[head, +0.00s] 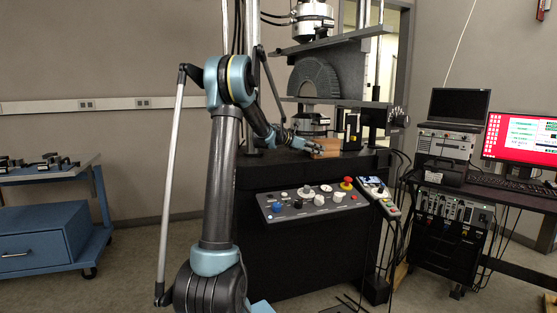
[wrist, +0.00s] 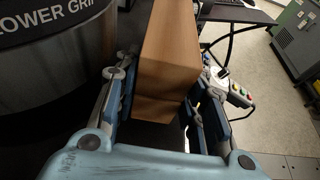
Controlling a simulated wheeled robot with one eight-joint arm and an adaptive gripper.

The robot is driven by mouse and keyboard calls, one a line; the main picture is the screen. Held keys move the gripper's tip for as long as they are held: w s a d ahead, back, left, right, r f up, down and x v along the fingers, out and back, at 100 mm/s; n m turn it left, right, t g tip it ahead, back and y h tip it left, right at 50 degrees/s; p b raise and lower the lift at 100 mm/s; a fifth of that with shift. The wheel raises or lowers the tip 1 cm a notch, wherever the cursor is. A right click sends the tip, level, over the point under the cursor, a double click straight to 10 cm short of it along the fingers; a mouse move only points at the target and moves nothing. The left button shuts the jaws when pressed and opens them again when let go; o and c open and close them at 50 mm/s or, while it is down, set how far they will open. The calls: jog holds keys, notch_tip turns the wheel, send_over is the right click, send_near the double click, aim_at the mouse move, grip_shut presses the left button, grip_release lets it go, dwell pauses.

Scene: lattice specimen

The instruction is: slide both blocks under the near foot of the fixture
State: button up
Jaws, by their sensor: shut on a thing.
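My gripper (head: 308,146) reaches over the machine's black table and is shut on a wooden block (head: 327,146). In the wrist view, the block (wrist: 172,48) is a long orange-brown piece between the two blue fingers of my gripper (wrist: 163,80). A lower brown face (wrist: 154,109) shows beneath its near end; I cannot tell whether it is the second block. The machine holds a dark ribbed arch-shaped piece (head: 312,78) between its plates. The fixture's near foot cannot be made out clearly.
The round lower grip (wrist: 50,60) stands close to the left of my gripper. A control panel (head: 313,200) juts from the table front, with a hand pendant (head: 377,193) beside it. A computer desk (head: 515,190) is at right, a blue cart (head: 45,215) at left.

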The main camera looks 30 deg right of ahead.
aim_at(327, 148)
jog(key=shift+d, duration=0.15)
jog(key=shift+s+d, duration=0.25)
jog(key=shift+d, duration=0.7)
jog(key=shift+s+d, duration=0.25)
jog(key=shift+d, duration=0.7)
jog(key=shift+s+d, duration=0.25)
jog(key=shift+d, duration=0.7)
jog(key=o, duration=1.2)
jog(key=shift+w, duration=0.1)
jog(key=shift+c, duration=0.4)
jog(key=shift+w+a+r, duration=0.15)
jog(key=shift+a+r, duration=0.1)
jog(key=shift+a, duration=0.35)
jog(key=shift+o, duration=1.1)
jog(key=shift+v, duration=1.6)
jog(key=o, duration=0.5)
jog(key=shift+v, duration=1.3)
jog(key=shift+a+r, duration=0.1)
jog(key=shift+a, duration=0.35)
